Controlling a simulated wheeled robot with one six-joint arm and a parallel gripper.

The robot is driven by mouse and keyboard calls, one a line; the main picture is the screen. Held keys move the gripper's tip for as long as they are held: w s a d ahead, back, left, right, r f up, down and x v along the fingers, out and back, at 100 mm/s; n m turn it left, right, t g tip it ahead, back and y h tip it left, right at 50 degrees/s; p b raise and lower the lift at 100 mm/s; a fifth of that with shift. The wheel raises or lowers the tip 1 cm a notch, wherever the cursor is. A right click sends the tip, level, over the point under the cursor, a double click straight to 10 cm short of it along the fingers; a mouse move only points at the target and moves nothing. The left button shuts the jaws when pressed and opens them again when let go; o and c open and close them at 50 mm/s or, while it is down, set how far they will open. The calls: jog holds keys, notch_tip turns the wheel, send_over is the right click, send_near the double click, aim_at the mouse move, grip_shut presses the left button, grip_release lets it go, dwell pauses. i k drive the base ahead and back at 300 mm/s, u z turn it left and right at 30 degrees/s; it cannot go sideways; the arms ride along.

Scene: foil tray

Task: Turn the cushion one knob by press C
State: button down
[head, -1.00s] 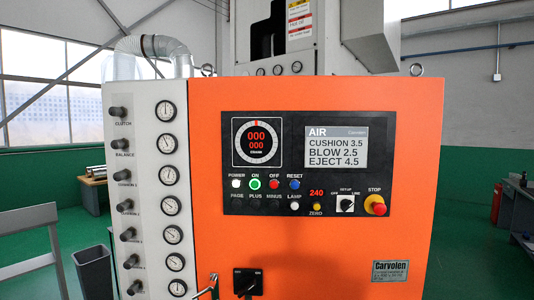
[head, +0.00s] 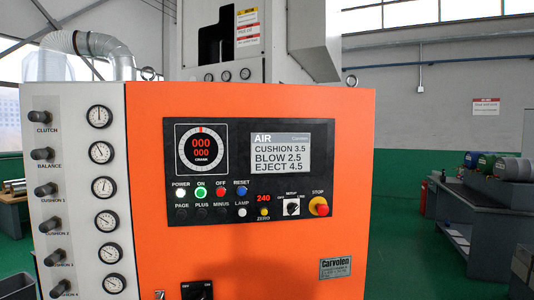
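The cushion 1 knob (head: 45,190) is a black knob on the white side panel (head: 75,240) at the left of the head view, third from the top, with a round gauge (head: 104,187) to its right. The clutch knob (head: 40,117) and the balance knob (head: 42,154) sit above it, and more cushion knobs sit below. The display (head: 280,154) on the orange cabinet (head: 270,260) reads AIR, CUSHION 3.5, BLOW 2.5, EJECT 4.5. My gripper is not in view.
A grey bench (head: 480,220) with several coloured cylinders stands at the right. Open green floor (head: 405,270) lies between it and the cabinet. A red and yellow stop button (head: 319,207) sticks out from the control panel. A low table (head: 14,210) is at the far left.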

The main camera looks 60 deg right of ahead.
aim_at(42, 191)
jog(key=u, duration=0.4)
jog(key=i, duration=0.95)
jog(key=u, duration=0.2)
